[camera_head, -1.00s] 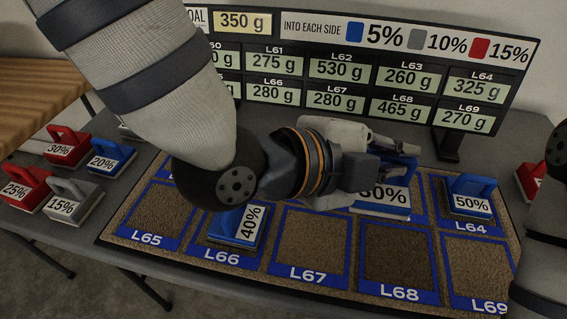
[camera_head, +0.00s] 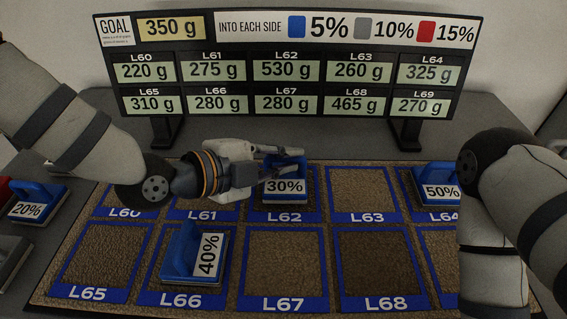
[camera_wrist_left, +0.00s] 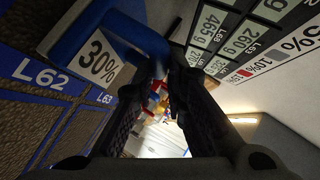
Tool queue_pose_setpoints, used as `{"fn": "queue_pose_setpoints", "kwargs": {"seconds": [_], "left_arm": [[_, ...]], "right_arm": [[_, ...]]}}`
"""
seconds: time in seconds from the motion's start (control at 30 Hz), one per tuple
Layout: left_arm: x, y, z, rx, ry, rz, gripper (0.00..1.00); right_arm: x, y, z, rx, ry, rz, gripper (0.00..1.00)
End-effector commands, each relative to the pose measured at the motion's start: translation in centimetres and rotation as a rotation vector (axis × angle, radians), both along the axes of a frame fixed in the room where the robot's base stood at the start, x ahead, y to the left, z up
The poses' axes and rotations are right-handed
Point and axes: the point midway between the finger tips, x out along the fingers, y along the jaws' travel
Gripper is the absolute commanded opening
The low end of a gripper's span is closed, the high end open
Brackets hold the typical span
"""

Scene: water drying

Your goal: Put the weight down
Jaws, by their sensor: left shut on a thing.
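The blue 30% weight (camera_head: 285,186) is at square L62 (camera_head: 286,217) in the back row of the board. It is upright, its label facing the camera. My left gripper (camera_head: 283,160) reaches in from the left and is shut on its handle. In the left wrist view the weight (camera_wrist_left: 98,57) is at upper left beside the dark fingers (camera_wrist_left: 158,90). I cannot tell whether its base touches the square. My right arm is at the right edge; its gripper does not show.
The blue 40% weight (camera_head: 196,255) stands on L66 and the blue 50% weight (camera_head: 437,183) on L64. L63 (camera_head: 363,190), L65, L67 and L68 are bare. A blue 20% weight (camera_head: 35,205) stands left of the board. The display (camera_head: 290,85) stands behind; L62 reads 530 g.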

Motion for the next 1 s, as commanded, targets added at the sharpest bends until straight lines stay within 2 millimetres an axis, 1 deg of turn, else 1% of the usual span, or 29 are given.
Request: {"fn": "queue_pose_setpoints", "kwargs": {"seconds": [0.03, 0.07, 0.23, 0.37, 0.4, 0.47, 0.5, 0.73, 0.83, 0.97, 1.0], "left_arm": [[0.0, 0.0, -1.4, -0.002, 0.009, 0.002, 0.00], [0.0, 0.0, -1.6, -0.002, 0.006, 0.001, 0.00], [0.0, 0.0, -1.2, -0.001, -0.001, 0.000, 0.00], [0.0, -0.1, -1.5, -0.001, -0.001, 0.000, 0.00], [0.0, 0.0, -1.6, -0.001, 0.001, 0.000, 0.15], [0.0, 0.0, -1.5, -0.001, 0.001, 0.000, 0.28], [0.0, 0.0, -1.5, -0.001, 0.001, 0.000, 0.33], [0.0, 0.0, -1.5, -0.001, 0.000, 0.001, 0.33], [0.0, 0.0, -1.0, -0.002, -0.001, 0.001, 0.33], [-1.2, 1.6, 0.1, 0.000, -0.005, 0.004, 0.33], [-1.8, 2.2, 0.5, -0.002, -0.006, 0.004, 0.33]], "right_arm": [[-0.4, 0.0, -0.4, 0.000, 0.014, 0.000, 0.40], [-0.4, 0.0, -0.5, 0.000, 0.015, 0.000, 0.40], [-0.3, 0.0, -0.3, -0.001, 0.010, 0.000, 0.40], [-0.4, 0.0, -0.4, 0.000, 0.012, 0.001, 0.40], [-0.4, 0.0, -0.4, 0.000, 0.012, 0.001, 0.40], [-0.3, 0.0, -0.4, 0.000, 0.012, 0.001, 0.40], [-0.3, 0.0, -0.4, 0.000, 0.012, 0.001, 0.40], [-0.3, 0.0, -0.4, 0.000, 0.012, 0.001, 0.40], [-0.3, 0.0, -0.3, 0.000, 0.009, 0.001, 0.40], [0.2, 0.0, 0.2, 0.000, -0.008, 0.000, 0.40], [0.5, 0.0, 0.5, 0.000, -0.016, 0.000, 0.40]]}}
